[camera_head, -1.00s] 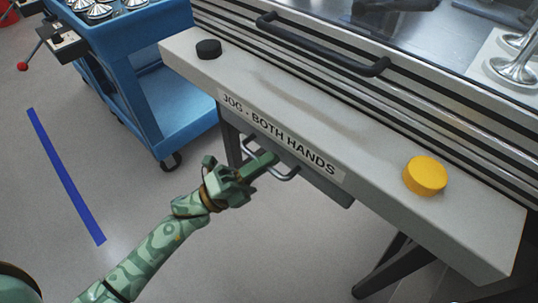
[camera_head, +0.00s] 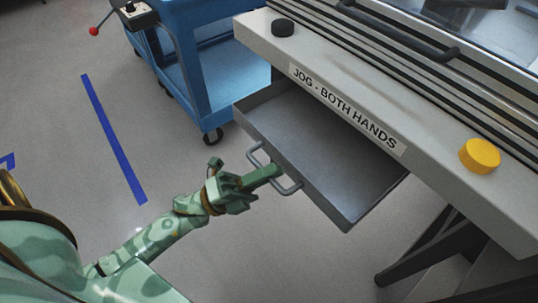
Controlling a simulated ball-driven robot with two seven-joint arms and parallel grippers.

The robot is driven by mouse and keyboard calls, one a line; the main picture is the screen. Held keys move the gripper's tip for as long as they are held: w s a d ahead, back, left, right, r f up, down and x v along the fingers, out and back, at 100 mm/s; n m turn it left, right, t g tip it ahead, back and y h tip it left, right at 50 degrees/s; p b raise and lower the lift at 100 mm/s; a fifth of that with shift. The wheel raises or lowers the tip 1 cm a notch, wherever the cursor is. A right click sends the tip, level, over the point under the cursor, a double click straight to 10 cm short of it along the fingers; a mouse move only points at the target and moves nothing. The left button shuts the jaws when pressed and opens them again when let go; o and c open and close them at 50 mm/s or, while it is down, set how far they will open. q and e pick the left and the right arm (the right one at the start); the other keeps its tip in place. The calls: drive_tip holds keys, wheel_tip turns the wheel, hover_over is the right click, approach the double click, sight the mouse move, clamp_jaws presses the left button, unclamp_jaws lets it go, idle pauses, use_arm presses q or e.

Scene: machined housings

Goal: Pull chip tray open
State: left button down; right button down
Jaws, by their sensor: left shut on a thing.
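The grey chip tray (camera_head: 318,150) is slid out from under the machine's front ledge and its empty inside shows. A metal bar handle (camera_head: 289,188) is on its front wall. My left gripper (camera_head: 268,172) is shut on the handle, at about its middle. The green patterned left arm reaches in from the lower left. The rear of the tray is hidden under the ledge. My right gripper does not show.
The machine's ledge (camera_head: 440,170) carries a black button (camera_head: 283,27), a yellow button (camera_head: 480,156) and a "JOG - BOTH HANDS" label. A blue cart (camera_head: 205,75) stands left of the tray. Bare floor with a blue tape line (camera_head: 113,138) lies at left.

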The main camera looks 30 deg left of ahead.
use_arm(q)
drive_tip(key=shift+f, duration=0.1)
drive_tip(key=c, duration=1.8)
unclamp_jaws()
drive_tip(key=v, duration=1.6)
drive_tip(key=shift+s+a+f, duration=0.1)
